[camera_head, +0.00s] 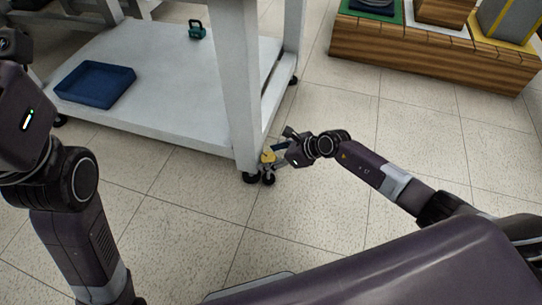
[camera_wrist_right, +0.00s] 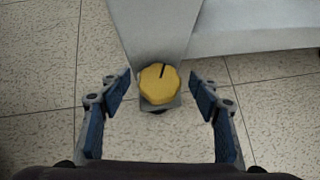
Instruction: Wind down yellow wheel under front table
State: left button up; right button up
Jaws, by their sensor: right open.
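The yellow wheel (camera_wrist_right: 159,84) sits at the foot of the white table leg (camera_wrist_right: 152,30). In the right wrist view it is centred between the two spread fingers of my right gripper (camera_wrist_right: 160,92), with a gap on each side. In the head view the yellow wheel (camera_head: 267,158) shows just above the black caster (camera_head: 268,178), partly covered by my right gripper (camera_head: 277,152). My right gripper is open and reaches the leg from the right. My left arm is at the left edge of the head view, and its fingers are out of frame.
The table's low white shelf (camera_head: 150,120) holds a blue tray (camera_head: 95,83) and a small green object (camera_head: 196,30). A wooden platform (camera_head: 430,55) with boxes stands at the back right. The tiled floor (camera_head: 330,95) between is clear.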

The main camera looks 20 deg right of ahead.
jog(key=v, duration=1.2)
